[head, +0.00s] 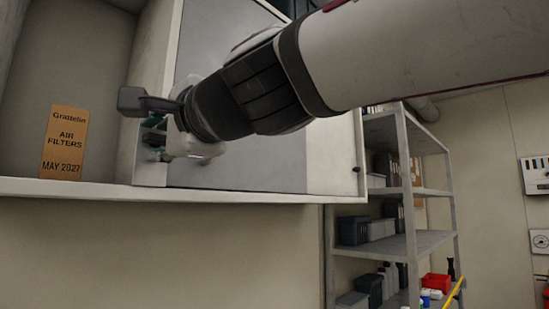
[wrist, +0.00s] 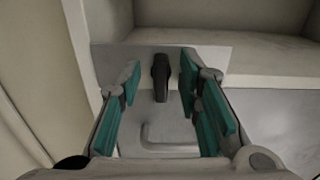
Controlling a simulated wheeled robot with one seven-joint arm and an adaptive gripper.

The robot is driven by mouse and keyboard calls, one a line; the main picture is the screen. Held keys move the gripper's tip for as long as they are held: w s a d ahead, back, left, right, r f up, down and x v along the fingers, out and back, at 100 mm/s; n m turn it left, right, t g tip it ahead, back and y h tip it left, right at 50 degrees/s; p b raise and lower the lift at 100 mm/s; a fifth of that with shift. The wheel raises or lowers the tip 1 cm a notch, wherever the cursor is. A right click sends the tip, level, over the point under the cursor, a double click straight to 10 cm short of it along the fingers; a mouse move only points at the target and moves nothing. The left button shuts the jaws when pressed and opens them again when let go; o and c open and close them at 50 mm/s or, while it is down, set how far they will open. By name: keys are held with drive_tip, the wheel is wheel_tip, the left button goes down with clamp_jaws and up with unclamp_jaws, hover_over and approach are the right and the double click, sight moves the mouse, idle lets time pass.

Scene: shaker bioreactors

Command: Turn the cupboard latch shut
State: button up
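The cupboard has a grey door (head: 290,150), which stands shut as far as I can see. The dark latch (wrist: 160,78) shows in the wrist view as a short black bar on the grey door face, its long side up and down in that picture. My gripper (wrist: 160,92) is open, with its teal-padded fingers on either side of the latch. A gap shows between the latch and each finger. In the head view my gripper (head: 157,142) is at the door's left edge, and the latch is hidden behind it and my arm.
A grey bar handle (wrist: 170,134) is on the door near the latch. A ledge (head: 230,193) runs below. A shelf rack (head: 410,245) stands at the right.

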drive_tip(key=v, duration=1.2)
drive_tip(key=w+d+f+n+g+h, duration=0.1)
drive_tip(key=d+f+n+h, duration=0.15)
drive_tip(key=d+f, duration=0.4)
drive_tip(key=w+d+f+n+g+h, duration=0.1)
drive_tip(key=d+f+h, duration=0.2)
drive_tip(key=f, duration=0.7)
drive_tip(key=d+f+n+g+h, duration=0.1)
drive_tip(key=d+f+h, duration=0.2)
drive_tip(key=d+f, duration=0.35)
drive_tip(key=s+d+f+n+g+h, duration=0.1)
drive_tip(key=s+d+f, duration=0.3)
drive_tip(key=f, duration=0.5)
drive_tip(key=s+d+f+n+g+h, duration=0.2)
drive_tip(key=s+d+f+g+h, duration=0.1)
drive_tip(key=d+f, duration=0.6)
drive_tip(key=shift+s+d+f+h, duration=0.35)
drive_tip(key=shift+s+h, duration=0.3)
drive_tip(key=shift+s, duration=0.35)
drive_tip(key=shift+n, duration=0.25)
